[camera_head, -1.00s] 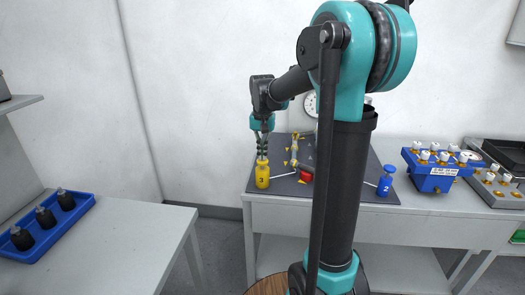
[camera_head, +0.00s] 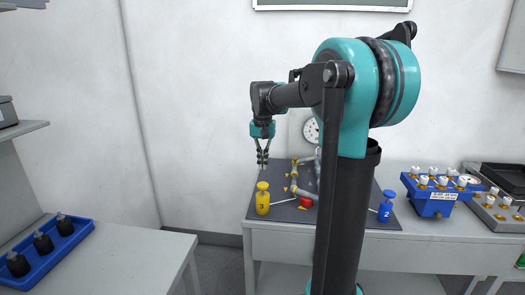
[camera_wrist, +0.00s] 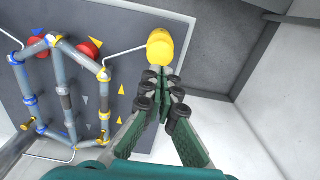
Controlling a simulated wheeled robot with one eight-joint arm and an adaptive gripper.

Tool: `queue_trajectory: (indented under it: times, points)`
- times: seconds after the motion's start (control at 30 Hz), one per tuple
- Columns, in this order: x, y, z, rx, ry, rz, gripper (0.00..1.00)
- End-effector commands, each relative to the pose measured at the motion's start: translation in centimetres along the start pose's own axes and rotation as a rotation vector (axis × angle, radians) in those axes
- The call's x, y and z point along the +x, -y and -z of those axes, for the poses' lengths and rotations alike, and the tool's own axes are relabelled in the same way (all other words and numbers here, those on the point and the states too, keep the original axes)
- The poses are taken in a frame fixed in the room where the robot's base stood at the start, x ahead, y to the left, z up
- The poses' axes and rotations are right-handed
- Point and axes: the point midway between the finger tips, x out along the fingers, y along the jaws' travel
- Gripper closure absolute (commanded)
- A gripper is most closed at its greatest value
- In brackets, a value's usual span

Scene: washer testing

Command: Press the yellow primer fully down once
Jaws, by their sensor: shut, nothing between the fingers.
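The yellow primer (camera_head: 263,204), marked 3, stands upright at the left front of the dark mat (camera_head: 384,208). Its rounded knob shows raised on a short neck above the body. My gripper (camera_head: 263,167) is shut and empty, pointing down above the primer, with a small gap between fingertips and knob in the head view. In the wrist view, the primer (camera_wrist: 160,46) lies just beyond my closed fingertips (camera_wrist: 162,72). The fingers overlap its near edge there.
A pipe assembly (camera_head: 294,178) and red knob (camera_head: 306,202) are right of the primer. A blue bottle marked 2 (camera_head: 386,210) stands farther right, with a blue fixture (camera_head: 437,201) beyond it. A blue tray (camera_head: 82,233) holds black parts at left. Space left of the primer looks clear.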

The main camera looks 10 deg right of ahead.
Motion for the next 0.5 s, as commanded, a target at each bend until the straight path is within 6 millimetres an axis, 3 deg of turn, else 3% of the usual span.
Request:
queue_trajectory:
  times: [0.2,0.5]
  points:
    - [-3.9,0.0,0.0,0.000,0.000,0.000,1.00]
    - [-5.5,0.0,0.0,0.000,0.000,0.000,1.00]
